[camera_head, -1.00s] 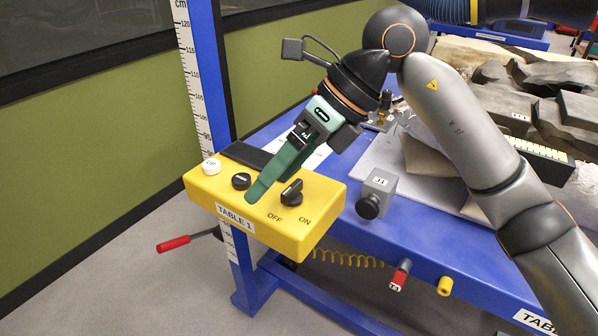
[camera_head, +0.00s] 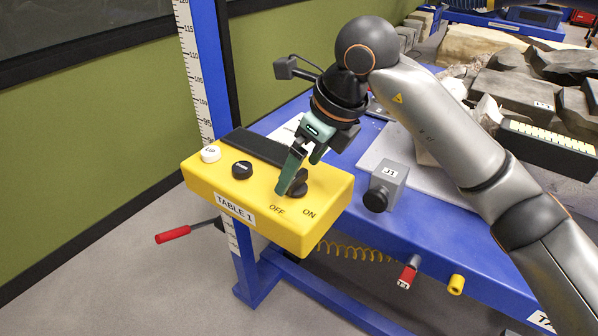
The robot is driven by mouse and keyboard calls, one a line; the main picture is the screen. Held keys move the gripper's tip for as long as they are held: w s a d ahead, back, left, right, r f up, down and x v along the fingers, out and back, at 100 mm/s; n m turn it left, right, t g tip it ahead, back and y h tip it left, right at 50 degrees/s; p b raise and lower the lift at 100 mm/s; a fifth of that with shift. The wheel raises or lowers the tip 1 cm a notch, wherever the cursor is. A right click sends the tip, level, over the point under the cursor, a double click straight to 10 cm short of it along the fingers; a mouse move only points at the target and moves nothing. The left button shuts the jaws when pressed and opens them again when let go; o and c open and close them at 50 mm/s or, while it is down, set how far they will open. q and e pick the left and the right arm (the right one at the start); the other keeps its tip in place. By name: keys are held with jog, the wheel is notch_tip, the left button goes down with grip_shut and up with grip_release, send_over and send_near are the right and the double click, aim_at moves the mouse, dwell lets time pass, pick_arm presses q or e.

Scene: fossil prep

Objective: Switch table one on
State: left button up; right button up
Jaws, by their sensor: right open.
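The yellow control box (camera_head: 315,228) labelled TABLE 1 sits at the corner of the blue table (camera_head: 425,225). On its top are a white UP button (camera_head: 210,154), a black button (camera_head: 242,170) and a black rotary switch (camera_head: 299,187) with OFF and ON printed in front of it. My right gripper (camera_head: 291,186) points down at the rotary switch, its green fingers open. One finger stands just left of the switch and partly covers it. I cannot tell whether the finger touches it or which way the switch points. My left gripper is out of view.
A grey box marked J1 (camera_head: 388,184) with a black knob stands on the table right of the control box. Rocks (camera_head: 515,95) lie behind my arm. A blue post with a scale rises behind the control box. A red-handled lever (camera_head: 173,238) sticks out below left.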

jog(key=shift+x, duration=0.9)
jog(key=shift+c, duration=0.2)
jog(key=c, duration=1.3)
jog(key=shift+c, duration=0.2)
